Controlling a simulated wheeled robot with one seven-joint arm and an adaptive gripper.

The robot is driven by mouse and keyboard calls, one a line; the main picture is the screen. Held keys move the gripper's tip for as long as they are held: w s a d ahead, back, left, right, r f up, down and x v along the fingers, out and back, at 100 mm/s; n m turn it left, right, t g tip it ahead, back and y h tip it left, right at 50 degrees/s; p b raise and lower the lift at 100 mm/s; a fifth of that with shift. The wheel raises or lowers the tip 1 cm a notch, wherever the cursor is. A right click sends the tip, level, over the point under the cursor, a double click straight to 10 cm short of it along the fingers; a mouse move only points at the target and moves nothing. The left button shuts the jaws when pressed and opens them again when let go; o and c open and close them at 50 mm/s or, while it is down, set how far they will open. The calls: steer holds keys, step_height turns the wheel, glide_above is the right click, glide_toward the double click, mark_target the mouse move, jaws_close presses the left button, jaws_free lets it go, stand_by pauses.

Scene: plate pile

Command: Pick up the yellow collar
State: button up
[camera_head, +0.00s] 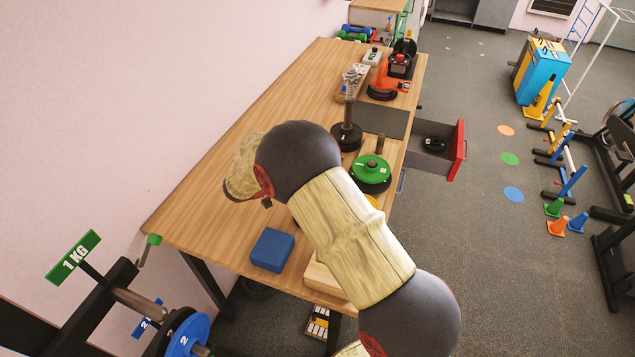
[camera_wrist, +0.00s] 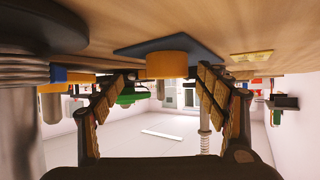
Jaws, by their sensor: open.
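In the wrist view, where the table shows along the top, a short yellow-orange cylinder (camera_wrist: 168,66), apparently the yellow collar, sits against a dark blue flat pad (camera_wrist: 140,49). My gripper (camera_wrist: 163,78) is open, with one finger on each side of the picture and the yellow piece between and beyond the tips. I see no contact, and the space between the fingers is empty. In the head view my arm covers most of my gripper. A sliver of a yellow thing (camera_head: 374,202) shows beside my arm below the green plate; I cannot tell whether it is the collar.
A green plate (camera_head: 371,170) on a post and a dark post on a base (camera_head: 346,134) stand on the wooden table (camera_head: 215,215). A blue block (camera_head: 272,249) lies near the front edge. A red-fronted drawer (camera_head: 457,150) stands open at right. The table's left side is clear.

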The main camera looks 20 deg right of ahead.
steer(key=shift+d+f, duration=0.2)
steer(key=shift+d, duration=0.05)
steer(key=shift+r, duration=0.1)
steer(key=shift+c, duration=1)
steer(key=c, duration=1.5)
steer(key=shift+o, duration=0.2)
